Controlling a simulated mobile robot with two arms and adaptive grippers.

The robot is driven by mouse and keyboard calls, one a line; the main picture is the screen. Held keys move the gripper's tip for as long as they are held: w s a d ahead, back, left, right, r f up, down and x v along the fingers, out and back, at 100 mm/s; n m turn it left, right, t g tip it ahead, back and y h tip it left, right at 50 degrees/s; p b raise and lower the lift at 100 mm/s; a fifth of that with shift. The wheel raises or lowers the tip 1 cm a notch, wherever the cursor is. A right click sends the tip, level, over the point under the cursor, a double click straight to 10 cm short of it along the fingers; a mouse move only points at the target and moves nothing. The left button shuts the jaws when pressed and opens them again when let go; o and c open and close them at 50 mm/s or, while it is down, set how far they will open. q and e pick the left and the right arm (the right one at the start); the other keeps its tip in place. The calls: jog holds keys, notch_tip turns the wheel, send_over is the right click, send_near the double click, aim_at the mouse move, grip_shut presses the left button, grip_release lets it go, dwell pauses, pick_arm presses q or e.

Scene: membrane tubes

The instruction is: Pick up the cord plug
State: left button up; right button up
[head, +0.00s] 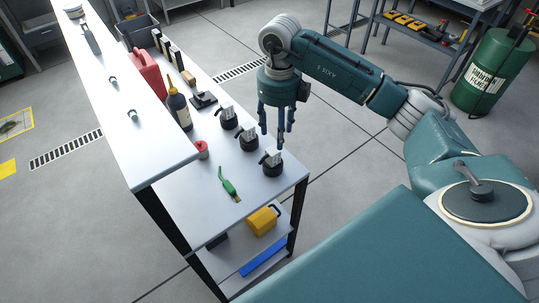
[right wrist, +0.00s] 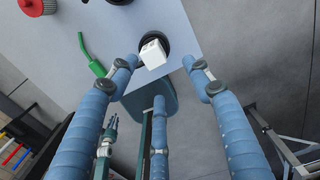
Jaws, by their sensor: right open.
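A small white block in a round black base, which looks like the cord plug (head: 273,159), stands near the right front corner of the grey bench top. It also shows in the right wrist view (right wrist: 152,54), beyond my fingertips. Two similar black pieces with pale blocks stand behind it, the middle one (head: 249,139) and the far one (head: 228,118). My right gripper (head: 277,135) hangs fingers down just above and behind the nearest one. It is open, and its blue fingers (right wrist: 160,68) are spread with nothing between them. My left gripper is not in view.
A green bent nozzle (head: 228,186) and a red cap (head: 201,150) lie on the bench, left of the plug. A raised white shelf (head: 130,90) runs along the left. The bench's front corner is clear.

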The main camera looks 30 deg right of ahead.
aim_at(274, 152)
jog(key=f, duration=0.2)
jog(key=f+p, duration=0.1)
jog(key=f, duration=0.1)
jog(key=shift+s+a, duration=0.1)
jog(key=shift+s, duration=0.15)
jog(key=shift+w+f, duration=0.1)
jog(key=shift+f, duration=0.15)
jog(key=f+p, duration=0.1)
jog(key=f, duration=0.2)
jog(key=f+p, duration=0.1)
jog(key=shift+w+a+f+p, duration=0.15)
jog(key=shift+a+f+p, duration=0.15)
jog(key=shift+a+f, duration=0.1)
jog(key=shift+f, duration=0.25)
grip_shut()
jog(key=shift+w, duration=0.1)
